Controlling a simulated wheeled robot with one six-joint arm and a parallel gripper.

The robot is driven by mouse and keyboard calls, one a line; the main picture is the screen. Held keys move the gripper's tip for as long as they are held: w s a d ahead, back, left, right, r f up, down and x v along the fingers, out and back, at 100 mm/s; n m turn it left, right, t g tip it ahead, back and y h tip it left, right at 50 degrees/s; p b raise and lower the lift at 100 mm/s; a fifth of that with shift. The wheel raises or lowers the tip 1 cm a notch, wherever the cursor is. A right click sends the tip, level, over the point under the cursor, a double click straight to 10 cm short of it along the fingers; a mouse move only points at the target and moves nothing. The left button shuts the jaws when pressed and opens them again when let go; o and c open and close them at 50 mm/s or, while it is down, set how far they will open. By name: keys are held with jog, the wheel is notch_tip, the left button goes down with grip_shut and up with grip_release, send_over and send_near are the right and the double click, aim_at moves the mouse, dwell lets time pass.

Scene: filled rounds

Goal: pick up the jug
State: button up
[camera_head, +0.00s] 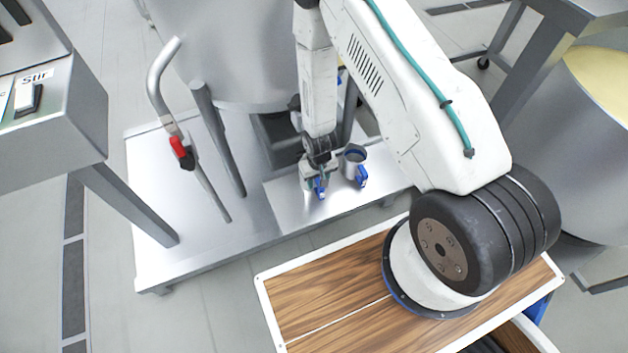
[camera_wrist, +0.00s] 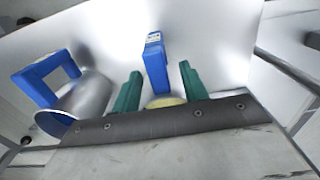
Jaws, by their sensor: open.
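Two small metal jugs with blue handles stand on a steel platform. One jug (camera_head: 306,177) is right under my gripper (camera_head: 319,172), which partly covers it in the head view. In the wrist view, the blue handle (camera_wrist: 155,62) of this jug stands between my two green fingers, and pale yellow contents (camera_wrist: 165,102) show below it. My gripper (camera_wrist: 160,70) is open, with a finger on either side of the handle; I cannot tell whether they touch it. The other jug (camera_head: 353,157) is just to the right in the head view and at left in the wrist view (camera_wrist: 85,103).
The steel platform (camera_head: 165,240) carries a large metal vessel (camera_head: 230,50) behind the jugs.

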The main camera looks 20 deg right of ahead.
jog(key=shift+f, duration=0.3)
grip_shut()
jog(key=shift+r, duration=0.15)
